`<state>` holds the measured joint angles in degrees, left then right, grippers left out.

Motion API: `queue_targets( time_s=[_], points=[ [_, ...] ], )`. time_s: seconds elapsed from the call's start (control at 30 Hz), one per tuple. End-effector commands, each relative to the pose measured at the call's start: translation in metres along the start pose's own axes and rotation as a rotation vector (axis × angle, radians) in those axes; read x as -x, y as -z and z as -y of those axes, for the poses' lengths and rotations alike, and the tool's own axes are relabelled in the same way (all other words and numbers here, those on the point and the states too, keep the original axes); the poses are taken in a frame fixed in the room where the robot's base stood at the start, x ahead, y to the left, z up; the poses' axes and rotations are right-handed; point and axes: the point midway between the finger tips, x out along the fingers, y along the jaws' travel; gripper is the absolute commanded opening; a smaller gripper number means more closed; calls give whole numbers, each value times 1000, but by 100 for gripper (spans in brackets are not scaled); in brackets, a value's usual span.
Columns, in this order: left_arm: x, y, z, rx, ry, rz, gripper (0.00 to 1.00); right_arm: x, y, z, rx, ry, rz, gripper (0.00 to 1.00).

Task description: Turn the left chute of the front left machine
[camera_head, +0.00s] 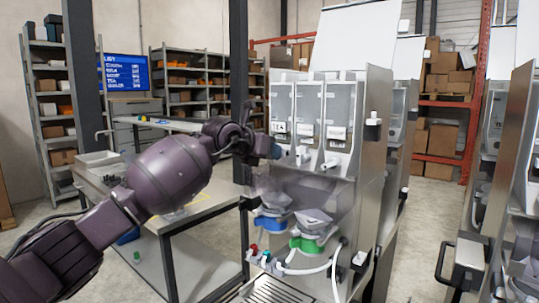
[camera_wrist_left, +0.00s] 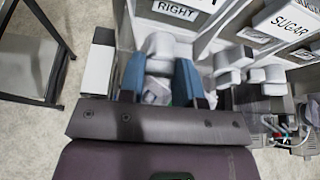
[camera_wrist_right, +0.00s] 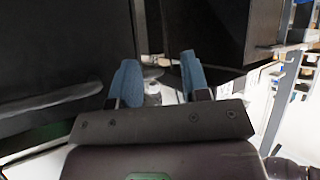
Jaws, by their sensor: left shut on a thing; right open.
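The front left machine (camera_head: 345,150) is a steel dispenser with several clear canisters side by side and a white chute under each. My left gripper (camera_head: 270,150) reaches in from the left at its leftmost canister. In the left wrist view, the blue fingers of my left gripper (camera_wrist_left: 160,78) are shut on the left chute (camera_wrist_left: 160,50), a pale grey-white piece. A label above it reads RIGHT. The fingers hide part of this chute in the head view. My right gripper (camera_wrist_right: 158,75) shows only in the right wrist view, open, with nothing held between its blue fingers.
The middle chute (camera_head: 302,155) and right chute (camera_head: 330,163) are close beside my left gripper. Blue (camera_head: 270,223) and green (camera_head: 305,244) parts sit lower on the machine. A steel table (camera_head: 205,207) stands left. More machines stand right. Dark surfaces surround my right gripper.

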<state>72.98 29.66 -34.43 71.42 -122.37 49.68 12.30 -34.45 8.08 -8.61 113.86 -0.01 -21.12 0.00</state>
Motion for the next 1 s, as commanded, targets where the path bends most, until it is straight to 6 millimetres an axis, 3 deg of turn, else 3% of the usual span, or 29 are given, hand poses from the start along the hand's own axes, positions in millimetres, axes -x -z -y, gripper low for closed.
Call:
queue_targets(
  time_s=[0.4, 0.97, 1.0],
  points=[
    [0, -1, -3, 201, 82, 1, 8, 4, 0, -1, -1, -2, 5, 43],
    [0, 0, -3, 235, 96, 1, 8, 0, 12, 0, 3, 1, -18, 43],
    [0, 0, -3, 234, 96, 1, 34, 0, 12, -1, 3, 1, -17, 43]
  ],
)
